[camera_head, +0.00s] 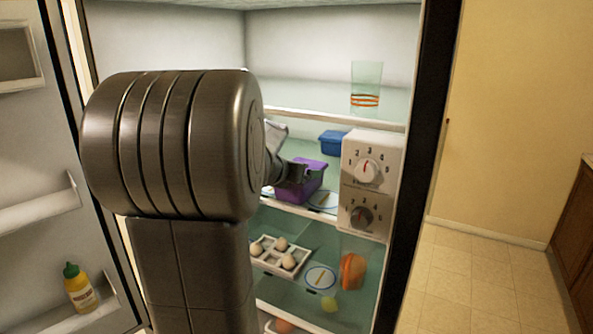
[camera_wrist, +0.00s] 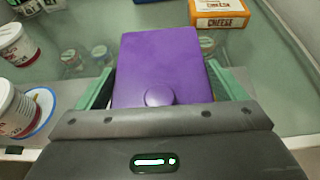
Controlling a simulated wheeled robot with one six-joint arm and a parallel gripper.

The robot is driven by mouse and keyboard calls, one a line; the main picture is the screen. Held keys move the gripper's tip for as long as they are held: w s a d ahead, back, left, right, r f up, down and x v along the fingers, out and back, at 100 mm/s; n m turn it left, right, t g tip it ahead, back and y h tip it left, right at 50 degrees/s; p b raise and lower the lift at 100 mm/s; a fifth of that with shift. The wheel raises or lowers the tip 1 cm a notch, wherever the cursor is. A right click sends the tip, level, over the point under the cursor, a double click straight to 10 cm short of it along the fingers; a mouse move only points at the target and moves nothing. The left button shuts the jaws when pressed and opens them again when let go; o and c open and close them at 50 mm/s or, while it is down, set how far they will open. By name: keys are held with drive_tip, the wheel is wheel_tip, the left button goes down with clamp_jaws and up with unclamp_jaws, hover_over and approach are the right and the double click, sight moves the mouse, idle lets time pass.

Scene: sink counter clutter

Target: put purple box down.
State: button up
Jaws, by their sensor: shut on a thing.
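The purple box (camera_head: 304,181) is in the open fridge, at the middle glass shelf, left of the white control panel. In the wrist view the purple box (camera_wrist: 158,62) fills the middle, with a round knob-like bump near its close edge. My gripper (camera_head: 292,173) is shut on the box, seen from behind my arm in the head view. In the wrist view the green fingers of my gripper (camera_wrist: 165,92) lie along both sides of the box. The box's underside is hidden, so I cannot tell whether it touches the shelf.
A blue box (camera_head: 332,142) stands behind on the same shelf. A round plate (camera_head: 325,199) lies right of the purple box. A cheese box (camera_wrist: 219,14) and white tubs (camera_wrist: 14,108) flank it. The control panel (camera_head: 368,180) and fridge door (camera_head: 35,150) bound the space.

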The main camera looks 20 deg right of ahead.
drive_tip(key=shift+f, duration=0.15)
drive_tip(key=o, duration=1)
drive_tip(key=shift+r, duration=0.3)
drive_tip(key=shift+s+a, duration=0.2)
drive_tip(key=shift+a, duration=0.05)
drive_tip(key=b+v, duration=0.1)
drive_tip(key=v, duration=1)
drive_tip(key=shift+s+a, duration=0.1)
drive_tip(key=shift+a, duration=0.05)
